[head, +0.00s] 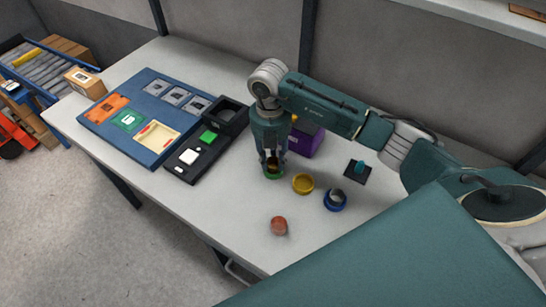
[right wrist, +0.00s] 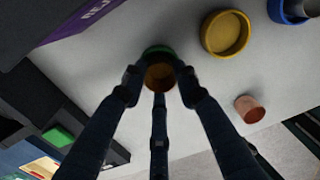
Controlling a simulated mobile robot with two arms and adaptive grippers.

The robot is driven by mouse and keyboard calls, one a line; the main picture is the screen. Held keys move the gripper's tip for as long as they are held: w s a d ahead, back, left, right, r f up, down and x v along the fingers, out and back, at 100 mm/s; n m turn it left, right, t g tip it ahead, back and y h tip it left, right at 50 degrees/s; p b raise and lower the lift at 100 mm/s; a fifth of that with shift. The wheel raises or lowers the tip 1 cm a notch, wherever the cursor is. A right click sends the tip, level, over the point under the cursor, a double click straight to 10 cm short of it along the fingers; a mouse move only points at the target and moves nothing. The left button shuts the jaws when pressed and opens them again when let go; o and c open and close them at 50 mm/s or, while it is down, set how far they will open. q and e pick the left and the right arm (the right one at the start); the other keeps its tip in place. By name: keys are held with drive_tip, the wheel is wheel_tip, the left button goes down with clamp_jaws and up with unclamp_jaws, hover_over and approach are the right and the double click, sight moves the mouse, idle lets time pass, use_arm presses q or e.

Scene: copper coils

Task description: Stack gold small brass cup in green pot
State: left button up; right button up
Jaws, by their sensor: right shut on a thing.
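The green pot (head: 274,176) stands on the table, below my right gripper (head: 271,160). My right gripper points down and is shut on the gold small brass cup (head: 272,167). In the right wrist view the brass cup (right wrist: 160,77) sits between the fingertips (right wrist: 159,72), with the green pot's rim (right wrist: 157,49) showing just beyond it. The cup is at the pot's mouth; the fingers hide how deep it sits and whether it touches the pot. My left gripper is not in view.
A yellow pot (head: 303,184), a blue pot (head: 335,200) and a copper cup (head: 279,226) stand to the right and front. A purple box (head: 305,141) is behind the gripper. A black tray (head: 181,172) and a blue board (head: 150,85) lie to the left.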

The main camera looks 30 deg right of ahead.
drive_tip(key=shift+f, duration=0.15)
drive_tip(key=shift+f+b, duration=0.25)
drive_tip(key=shift+b, duration=0.05)
drive_tip(key=o, duration=1)
drive_tip(key=shift+r, duration=0.1)
drive_tip(key=shift+r, duration=0.1)
wheel_tip(320, 180, up, 12)
drive_tip(key=b, duration=0.1)
drive_tip(key=shift+w+r+b, duration=0.2)
drive_tip(key=shift+b, duration=0.15)
drive_tip(key=shift+a, duration=0.1)
